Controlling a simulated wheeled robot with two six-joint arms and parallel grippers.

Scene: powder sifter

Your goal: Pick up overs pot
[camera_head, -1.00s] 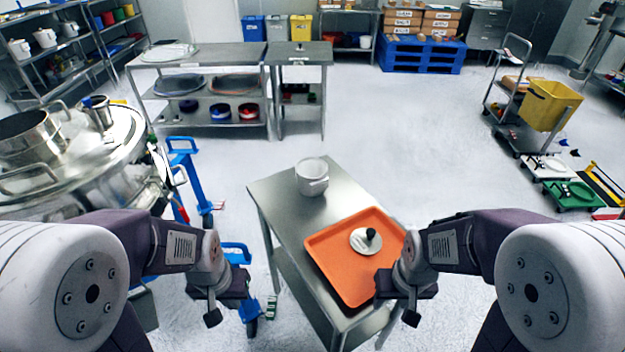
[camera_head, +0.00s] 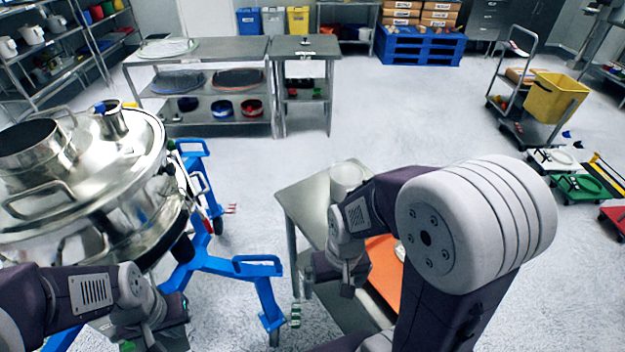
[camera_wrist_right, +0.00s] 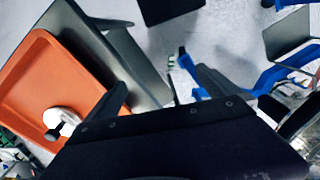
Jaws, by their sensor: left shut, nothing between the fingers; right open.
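A white pot (camera_head: 347,178), seemingly the overs pot, stands upright at the far end of the steel table (camera_head: 308,200), partly hidden behind my right arm. My right gripper (camera_head: 330,285) is open and empty, at the table's left side, apart from the pot and nearer to me. Its two fingers (camera_wrist_right: 165,92) show spread in the right wrist view, where no pot is seen. My left gripper (camera_head: 165,335) is shut and empty at the lower left, below the steel sifter (camera_head: 100,190).
An orange tray (camera_head: 384,275) holding a white disc with a black knob (camera_wrist_right: 60,121) lies on the table, mostly behind my right arm. The sifter's blue wheeled frame (camera_head: 215,260) stands left of the table. Open floor (camera_head: 430,120) lies beyond.

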